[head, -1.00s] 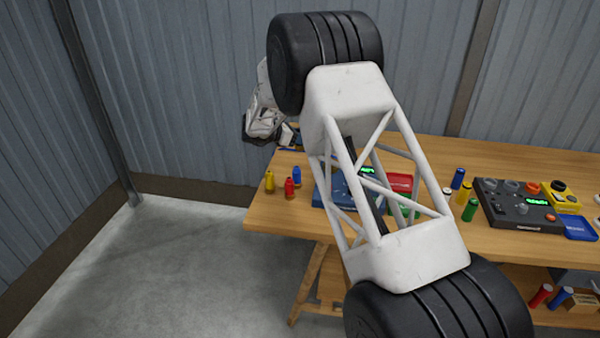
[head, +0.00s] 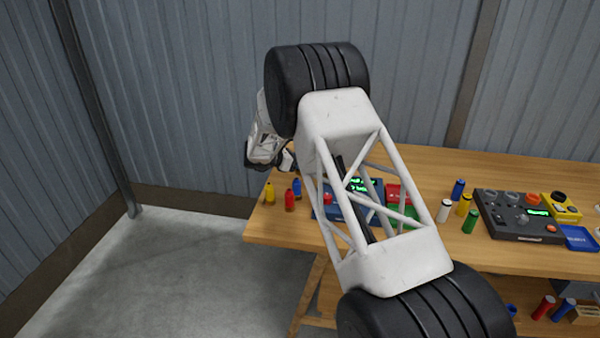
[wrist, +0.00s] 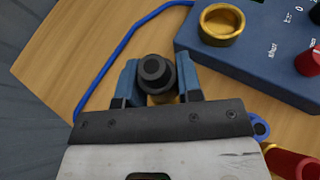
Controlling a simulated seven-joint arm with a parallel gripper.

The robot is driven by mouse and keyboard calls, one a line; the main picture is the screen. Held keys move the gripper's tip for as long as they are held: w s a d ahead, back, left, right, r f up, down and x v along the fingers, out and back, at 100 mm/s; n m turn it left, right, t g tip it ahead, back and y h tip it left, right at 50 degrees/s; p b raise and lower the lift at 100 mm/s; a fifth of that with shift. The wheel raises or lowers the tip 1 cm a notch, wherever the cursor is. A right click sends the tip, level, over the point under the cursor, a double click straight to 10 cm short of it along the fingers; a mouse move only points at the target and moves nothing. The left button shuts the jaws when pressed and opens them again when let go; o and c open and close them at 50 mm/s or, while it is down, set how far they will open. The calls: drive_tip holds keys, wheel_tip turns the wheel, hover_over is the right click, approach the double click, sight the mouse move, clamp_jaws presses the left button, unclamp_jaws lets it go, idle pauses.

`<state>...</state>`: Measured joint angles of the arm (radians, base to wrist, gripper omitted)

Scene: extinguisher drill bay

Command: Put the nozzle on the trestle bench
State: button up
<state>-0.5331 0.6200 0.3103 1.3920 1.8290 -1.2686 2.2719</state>
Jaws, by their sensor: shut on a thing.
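In the wrist view, my gripper (wrist: 156,84) has its two blue fingers shut on the nozzle (wrist: 155,70), a dark round piece with a stepped, hollow end. The wooden trestle bench (wrist: 105,50) lies behind it. I cannot tell whether the nozzle touches the bench top. In the head view, my gripper (head: 287,162) is at the far left end of the trestle bench (head: 345,255), partly hidden by my arm. The nozzle cannot be made out there.
A blue panel (wrist: 262,55) with a gold ring (wrist: 221,24) stands right of the nozzle. Near the bench's left end are a yellow bottle (head: 270,194), a red bottle (head: 289,201) and a blue bottle (head: 297,188). A dark control box (head: 517,216) sits to the right.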

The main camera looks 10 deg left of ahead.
drive_tip(key=shift+f, duration=0.35)
drive_tip(key=shift+f, duration=1.85)
drive_tip(key=shift+f, duration=0.15)
drive_tip(key=o, duration=1)
drive_tip(key=shift+s+a+r, duration=0.1)
drive_tip(key=shift+a+r, duration=0.05)
drive_tip(key=shift+r, duration=0.05)
drive_tip(key=v, duration=1.1)
drive_tip(key=shift+a, duration=0.3)
